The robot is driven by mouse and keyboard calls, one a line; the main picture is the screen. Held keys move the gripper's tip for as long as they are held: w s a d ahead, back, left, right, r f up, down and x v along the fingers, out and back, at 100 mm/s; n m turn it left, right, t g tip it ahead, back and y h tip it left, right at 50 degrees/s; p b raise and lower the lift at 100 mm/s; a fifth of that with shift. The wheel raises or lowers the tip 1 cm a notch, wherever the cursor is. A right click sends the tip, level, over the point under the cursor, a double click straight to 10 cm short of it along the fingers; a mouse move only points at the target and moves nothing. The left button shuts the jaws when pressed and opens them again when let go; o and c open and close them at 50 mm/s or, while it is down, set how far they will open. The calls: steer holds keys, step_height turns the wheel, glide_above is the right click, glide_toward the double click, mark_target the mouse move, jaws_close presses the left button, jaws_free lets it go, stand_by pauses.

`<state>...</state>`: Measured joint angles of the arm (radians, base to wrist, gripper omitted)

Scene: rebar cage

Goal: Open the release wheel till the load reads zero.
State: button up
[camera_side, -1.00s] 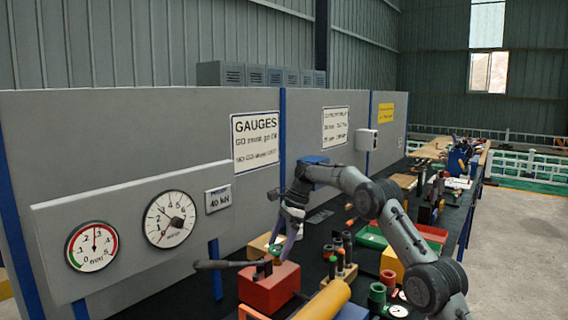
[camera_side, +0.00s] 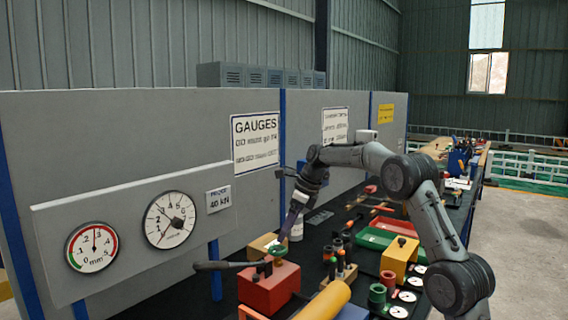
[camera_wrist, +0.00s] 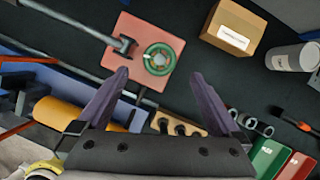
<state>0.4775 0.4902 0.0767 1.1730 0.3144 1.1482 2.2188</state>
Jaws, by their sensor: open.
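The release wheel is a small green ring (camera_side: 278,250) on top of a red block (camera_side: 262,290). In the wrist view, the green wheel (camera_wrist: 159,59) lies ahead of my fingers on the red block (camera_wrist: 128,31), beside a dark lever end. My gripper (camera_side: 294,222) is above the wheel and a little to its right, apart from it. Its two purple fingers are spread with nothing between them in the wrist view (camera_wrist: 160,76). A dial numbered to 6 (camera_side: 170,219) hangs on the panel beside a 40 kN sign (camera_side: 219,199). Its dark pointer is too small to read exactly.
A second dial, marked mm (camera_side: 92,247), is at left. A dark lever (camera_side: 222,265) reaches left from the block. A cardboard box (camera_wrist: 233,26) and grey cup (camera_wrist: 293,57) stand nearby. A yellow cylinder (camera_side: 325,299) and several upright tools crowd the right front.

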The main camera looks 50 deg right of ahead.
steer(key=s+a+r+n, duration=0.2)
steer(key=a+r+n, duration=0.1)
steer(key=r, duration=0.4)
steer(key=s+a+r+n+y, duration=0.1)
steer(key=s+a+r+n, duration=0.1)
steer(key=r, duration=0.5)
steer(key=s+a+r+n+g, duration=0.1)
steer(key=s+a+r+n, duration=0.1)
steer(key=a+r+n, duration=0.2)
step_height(320, 180, up, 3)
steer(key=shift+a+f+n, duration=0.1)
steer(key=shift+a+n, duration=0.25)
steer(key=shift+n, duration=0.05)
